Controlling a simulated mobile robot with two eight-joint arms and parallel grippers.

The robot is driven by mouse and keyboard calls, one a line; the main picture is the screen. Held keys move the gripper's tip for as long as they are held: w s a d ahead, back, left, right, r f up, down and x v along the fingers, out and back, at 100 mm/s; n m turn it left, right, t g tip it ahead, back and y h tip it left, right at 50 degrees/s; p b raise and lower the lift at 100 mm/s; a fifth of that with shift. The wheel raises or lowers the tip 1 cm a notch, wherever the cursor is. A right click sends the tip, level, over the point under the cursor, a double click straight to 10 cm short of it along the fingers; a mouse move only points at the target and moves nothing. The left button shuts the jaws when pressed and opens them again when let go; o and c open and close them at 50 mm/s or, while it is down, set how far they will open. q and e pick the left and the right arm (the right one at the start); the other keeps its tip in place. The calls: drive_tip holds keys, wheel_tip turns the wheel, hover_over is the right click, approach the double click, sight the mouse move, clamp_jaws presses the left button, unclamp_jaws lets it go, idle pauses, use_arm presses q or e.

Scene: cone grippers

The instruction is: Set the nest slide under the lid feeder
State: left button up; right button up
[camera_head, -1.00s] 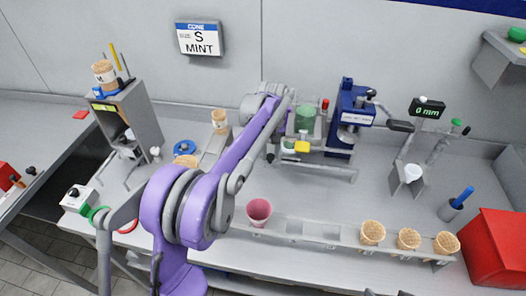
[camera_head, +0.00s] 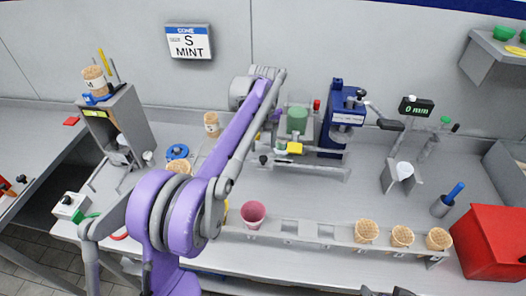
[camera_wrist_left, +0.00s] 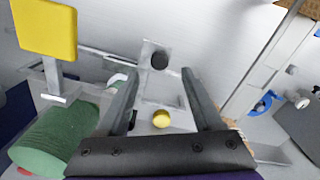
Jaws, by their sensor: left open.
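The lid feeder, a clear-sided holder with green lids (camera_head: 297,120), stands at the back middle of the bench. Below it is what I take for the nest slide (camera_head: 310,168), on a grey rail with a black knob (camera_head: 263,160) at its left end; a yellow block (camera_head: 295,148) sits just above. In the left wrist view my left gripper (camera_wrist_left: 158,75) is open and empty. A plate with a black knob (camera_wrist_left: 160,61) and a yellow ball (camera_wrist_left: 161,118) shows between and beyond its fingers. In the head view my purple left arm hides the fingers. My right gripper is not clearly seen.
A blue press (camera_head: 345,120) stands right of the feeder. A red bin (camera_head: 490,243) is at the right. A grey dispenser (camera_head: 120,120) stands at the left.

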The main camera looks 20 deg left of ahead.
sight(263, 157)
use_arm(q)
wheel_tip(263, 157, up, 5)
drive_tip(key=shift+r, duration=0.2)
use_arm(e)
drive_tip(key=shift+w+r, duration=0.2)
drive_tip(key=shift+r, duration=0.15)
use_arm(q)
wheel_tip(263, 157, down, 11)
drive_tip(key=n+b, duration=0.9)
drive_tip(key=b, duration=0.2)
drive_tip(key=shift+b, duration=0.3)
use_arm(e)
drive_tip(key=s+f, duration=0.3)
drive_tip(key=f, duration=1.1)
drive_tip(key=shift+s+f+g, duration=0.2)
drive_tip(key=shift+s+g, duration=0.2)
use_arm(q)
drive_tip(key=shift+r, duration=0.1)
drive_tip(key=shift+c, duration=0.4)
clamp_jaws()
